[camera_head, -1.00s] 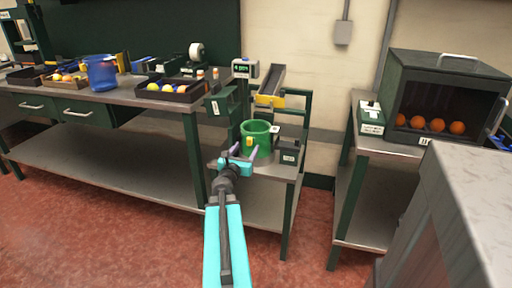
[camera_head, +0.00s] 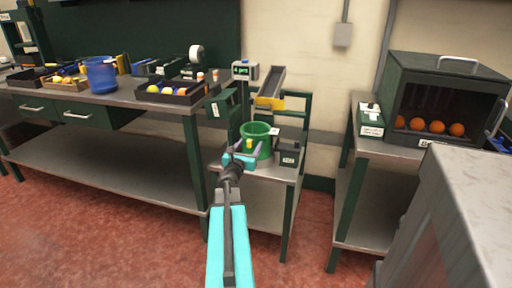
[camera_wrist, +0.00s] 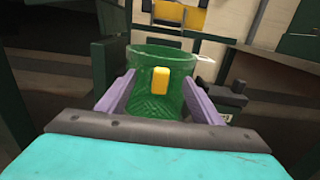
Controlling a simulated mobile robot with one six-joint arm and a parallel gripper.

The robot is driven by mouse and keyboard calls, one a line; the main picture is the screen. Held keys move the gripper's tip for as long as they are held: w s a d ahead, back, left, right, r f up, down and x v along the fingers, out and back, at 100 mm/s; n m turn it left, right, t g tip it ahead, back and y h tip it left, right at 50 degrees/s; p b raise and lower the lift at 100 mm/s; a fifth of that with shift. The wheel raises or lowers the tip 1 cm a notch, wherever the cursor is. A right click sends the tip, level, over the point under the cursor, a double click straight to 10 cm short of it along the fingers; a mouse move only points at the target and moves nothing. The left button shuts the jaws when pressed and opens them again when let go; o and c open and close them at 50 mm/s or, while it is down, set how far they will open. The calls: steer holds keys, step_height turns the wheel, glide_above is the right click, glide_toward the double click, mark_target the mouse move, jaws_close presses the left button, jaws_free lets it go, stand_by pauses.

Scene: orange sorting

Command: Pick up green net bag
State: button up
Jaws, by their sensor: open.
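The green net bag (camera_head: 257,140) stands upright on the small steel stand below the chute. In the wrist view the green net bag (camera_wrist: 157,106) shows its mesh wall, its rim and a yellow tag (camera_wrist: 160,80) on the near side. My gripper (camera_head: 243,152) is open in front of the bag. In the wrist view the two purple fingers of my gripper (camera_wrist: 155,95) point at the bag, one on each side of its lower part. I cannot tell whether the fingers touch the bag. The bag's lowest part is hidden by my gripper.
A small dark box (camera_head: 288,154) stands close to the right of the bag. A sloped chute with a yellow lip (camera_head: 270,101) is above and behind it. A dark green post (camera_head: 218,108) rises at the left. A grey cabinet (camera_head: 462,215) fills the lower right.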

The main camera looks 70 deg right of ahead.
steer(key=shift+d, duration=0.25)
stand_by(0.4)
jaws_close()
